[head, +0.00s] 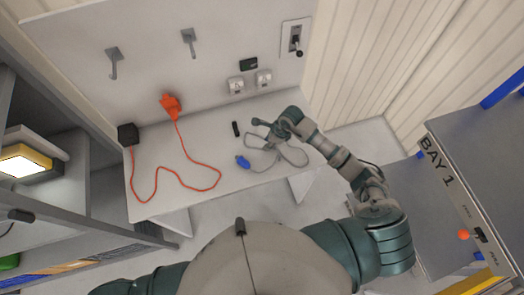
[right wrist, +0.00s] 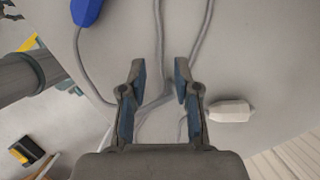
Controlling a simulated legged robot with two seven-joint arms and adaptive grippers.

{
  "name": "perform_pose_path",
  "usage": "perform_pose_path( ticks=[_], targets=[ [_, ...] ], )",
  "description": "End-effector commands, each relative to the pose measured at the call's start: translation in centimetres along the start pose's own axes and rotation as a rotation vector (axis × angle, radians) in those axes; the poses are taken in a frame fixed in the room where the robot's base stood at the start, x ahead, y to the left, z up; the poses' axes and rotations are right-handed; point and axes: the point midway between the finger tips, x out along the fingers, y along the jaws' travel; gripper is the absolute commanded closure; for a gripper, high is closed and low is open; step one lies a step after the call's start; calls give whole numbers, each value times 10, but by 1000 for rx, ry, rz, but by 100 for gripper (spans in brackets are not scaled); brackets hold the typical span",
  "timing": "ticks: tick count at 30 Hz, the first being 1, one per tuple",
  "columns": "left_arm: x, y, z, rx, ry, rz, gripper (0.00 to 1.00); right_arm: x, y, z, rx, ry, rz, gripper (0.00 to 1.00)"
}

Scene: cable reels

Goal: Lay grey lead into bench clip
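The grey lead (head: 262,166) lies in loops on the white bench, with a blue connector (head: 242,161) at one end. My right gripper (head: 262,129) is over the far part of the lead. In the right wrist view my right gripper (right wrist: 161,75) is open, with strands of the grey lead (right wrist: 160,40) running between and beyond its fingers; neither finger visibly grips it. The blue connector (right wrist: 86,10) is at the upper left there. A small black block (head: 235,128) stands left of the gripper; I cannot tell if it is the bench clip. My left gripper is out of view.
An orange lead (head: 187,160) runs from an orange plug (head: 170,103) to a black box (head: 128,135) on the bench's left. Sockets (head: 250,82) and hooks are on the wall behind. A white plug-like piece (right wrist: 230,111) lies right of the fingers.

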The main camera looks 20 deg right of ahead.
Motion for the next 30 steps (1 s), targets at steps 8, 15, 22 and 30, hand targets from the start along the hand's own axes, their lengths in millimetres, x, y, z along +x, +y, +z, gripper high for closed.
perform_pose_path(
  ticks=[8,15,22,30],
  targets=[
    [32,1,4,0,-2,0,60,38,0,-1,0,0,0,69],
    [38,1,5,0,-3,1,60,44,0,0,1,-1,0,69],
    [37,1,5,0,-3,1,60,43,0,0,1,-1,0,69],
    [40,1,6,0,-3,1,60,47,0,0,1,-2,0,71]
  ],
)
